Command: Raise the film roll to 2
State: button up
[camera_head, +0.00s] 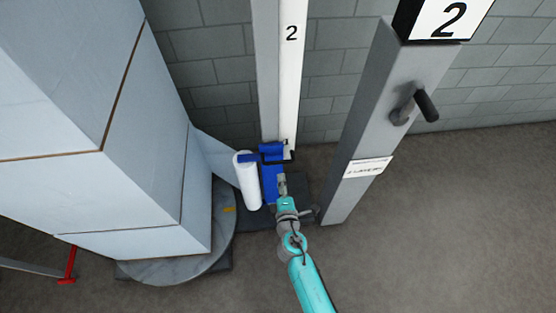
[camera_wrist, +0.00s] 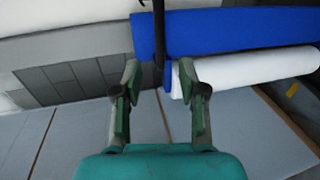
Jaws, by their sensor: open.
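The white film roll (camera_head: 247,181) stands upright on the blue carriage (camera_head: 271,180), low on the white mast (camera_head: 283,80) marked 2 near its top. A loose sheet of film runs from the roll to the wrapped load. My gripper (camera_head: 282,178) is beside the carriage, at its front. In the wrist view my open fingers (camera_wrist: 161,72) have a thin dark bar (camera_wrist: 159,35) between or just beyond their tips; I cannot tell if they touch it. The blue carriage (camera_wrist: 235,30) and film roll (camera_wrist: 270,75) lie right of the fingers there.
A large grey-white wrapped load (camera_head: 150,180) stands on a round turntable (camera_head: 185,272) at the left. A grey post (camera_head: 385,115) with a dark-gripped crank (camera_head: 409,109) and a sign 2 (camera_head: 452,18) stands at the right. Floor is clear to the right.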

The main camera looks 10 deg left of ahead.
aim_at(278, 161)
jog(key=x, duration=1)
jog(key=shift+w, duration=0.1)
grip_shut()
